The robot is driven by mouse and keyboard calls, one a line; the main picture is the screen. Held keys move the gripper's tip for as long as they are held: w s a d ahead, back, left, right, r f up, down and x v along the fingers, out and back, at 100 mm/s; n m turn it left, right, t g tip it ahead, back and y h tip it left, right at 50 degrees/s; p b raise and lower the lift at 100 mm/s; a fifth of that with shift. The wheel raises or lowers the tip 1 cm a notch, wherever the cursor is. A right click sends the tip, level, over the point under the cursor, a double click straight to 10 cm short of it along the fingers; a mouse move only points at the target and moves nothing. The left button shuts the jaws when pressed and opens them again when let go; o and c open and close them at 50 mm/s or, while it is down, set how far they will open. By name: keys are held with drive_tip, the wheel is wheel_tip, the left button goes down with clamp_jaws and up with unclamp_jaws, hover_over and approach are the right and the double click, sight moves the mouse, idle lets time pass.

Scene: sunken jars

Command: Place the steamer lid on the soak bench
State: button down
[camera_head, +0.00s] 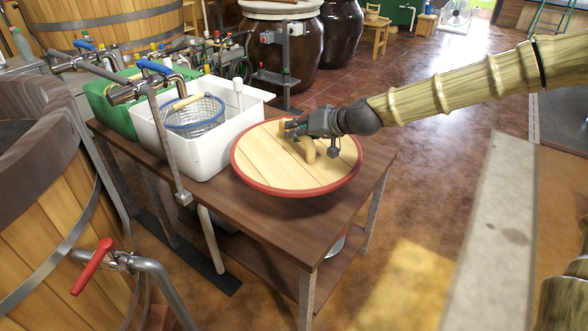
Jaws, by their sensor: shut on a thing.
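The steamer lid (265,167) is a round pale wooden disc with a red rim and a wooden handle (309,149). It is over the right part of the dark brown wooden bench (225,205), and its front edge overlaps the bench top in the view. I cannot tell for sure whether it touches the bench top or is just above it. My gripper (300,133) comes in from the right and is shut on the lid's handle. The fingers partly hide the handle.
A white tub (205,155) with a blue-rimmed wire basket (195,115) stands on the bench left of the lid, beside a green tub (106,105). Taps (150,83) reach over the tubs. A large wooden vat (50,220) stands at the left. Dark jars (290,50) stand behind.

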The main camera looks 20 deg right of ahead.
sight(327, 162)
drive_tip(key=shift+a+f+b, duration=0.1)
drive_tip(key=shift+f+b, duration=0.95)
drive_tip(key=shift+f, duration=3.45)
drive_tip(key=shift+f, duration=0.1)
drive_tip(key=c, duration=1.3)
unclamp_jaws()
drive_tip(key=shift+o, duration=0.2)
drive_tip(key=shift+s, duration=0.15)
drive_tip(key=p+v, duration=0.2)
drive_tip(key=v, duration=0.6)
drive_tip(key=shift+r, duration=0.2)
drive_tip(key=shift+p+v, duration=0.7)
drive_tip(key=shift+v, duration=1.2)
drive_tip(key=shift+f, duration=0.1)
